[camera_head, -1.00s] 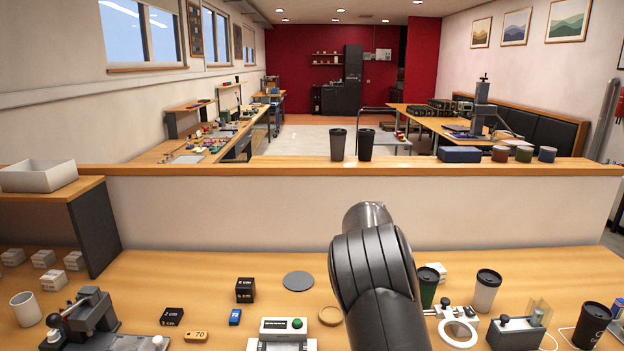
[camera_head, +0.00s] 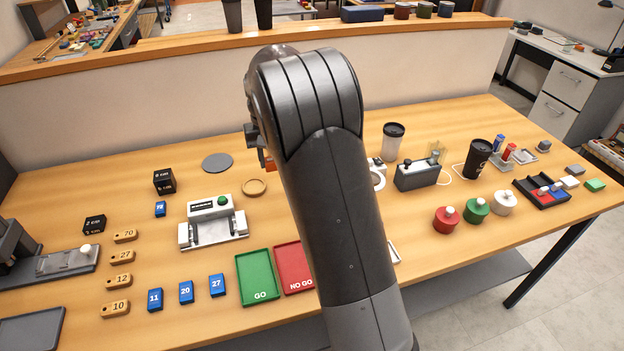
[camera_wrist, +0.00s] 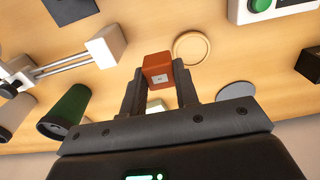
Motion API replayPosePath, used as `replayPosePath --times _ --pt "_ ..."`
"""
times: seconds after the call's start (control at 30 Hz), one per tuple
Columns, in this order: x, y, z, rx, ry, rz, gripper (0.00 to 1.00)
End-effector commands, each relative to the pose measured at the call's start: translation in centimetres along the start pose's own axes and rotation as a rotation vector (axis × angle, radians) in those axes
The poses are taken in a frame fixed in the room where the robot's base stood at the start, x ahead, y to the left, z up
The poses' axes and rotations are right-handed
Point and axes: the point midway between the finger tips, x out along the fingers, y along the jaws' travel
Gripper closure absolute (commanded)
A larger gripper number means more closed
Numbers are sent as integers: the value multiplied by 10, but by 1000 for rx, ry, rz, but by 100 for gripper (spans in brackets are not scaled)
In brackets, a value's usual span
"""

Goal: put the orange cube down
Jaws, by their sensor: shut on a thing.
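The orange cube (camera_wrist: 158,69) is between the two fingers of my gripper (camera_wrist: 159,90) in the wrist view, with a small pale label on one face. My gripper is shut on it. In the head view a bit of the orange cube (camera_head: 265,159) shows at the left edge of my arm, and the arm hides most of my gripper. The cube appears held above the wooden table (camera_head: 110,190); its exact height cannot be told.
A white fixture (camera_head: 212,222), green GO tray (camera_head: 257,278) and red NO GO tray (camera_head: 293,267) lie nearer. A white cup (camera_head: 392,142) stands right of my arm. Bare table lies around the ring.

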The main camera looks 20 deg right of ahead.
Motion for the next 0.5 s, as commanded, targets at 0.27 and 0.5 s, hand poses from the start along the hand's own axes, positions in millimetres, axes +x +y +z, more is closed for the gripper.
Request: replayPosePath --times 0.27,0.5 --pt "47 -2 3 -1 -3 1 93" --pt "67 -2 3 -2 -1 2 93"
